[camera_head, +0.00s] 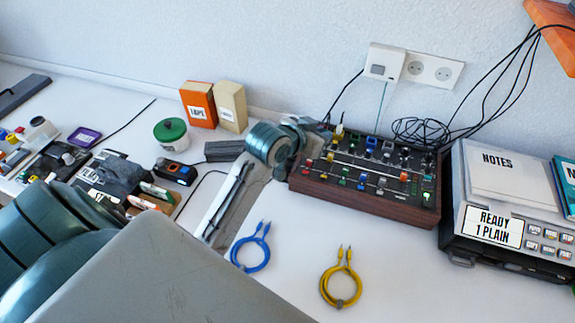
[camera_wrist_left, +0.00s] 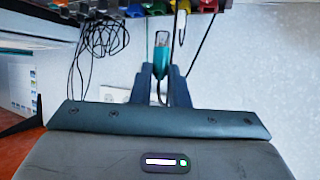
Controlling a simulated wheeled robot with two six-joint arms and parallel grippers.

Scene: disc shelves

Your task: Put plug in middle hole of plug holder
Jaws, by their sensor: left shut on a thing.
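My left gripper (camera_head: 318,127) reaches to the back left corner of a wood-sided panel (camera_head: 365,175) with coloured knobs and sockets. In the left wrist view its two fingers (camera_wrist_left: 162,82) are shut on a teal plug (camera_wrist_left: 161,57) with a pale metallic end. The plug points toward the panel's coloured parts (camera_wrist_left: 130,10) at the top of that view. I cannot tell whether it touches the panel. In the head view the plug is hidden by the gripper or too small to make out. Which part is the middle hole is unclear. My right gripper is not in view.
A blue cable (camera_head: 250,247) and a yellow cable (camera_head: 341,280) lie coiled in front. A grey device (camera_head: 505,235) stands right of the panel. Boxes (camera_head: 199,104) stand at the back left. Black cables (camera_head: 420,131) lie behind the panel. The front table is mostly clear.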

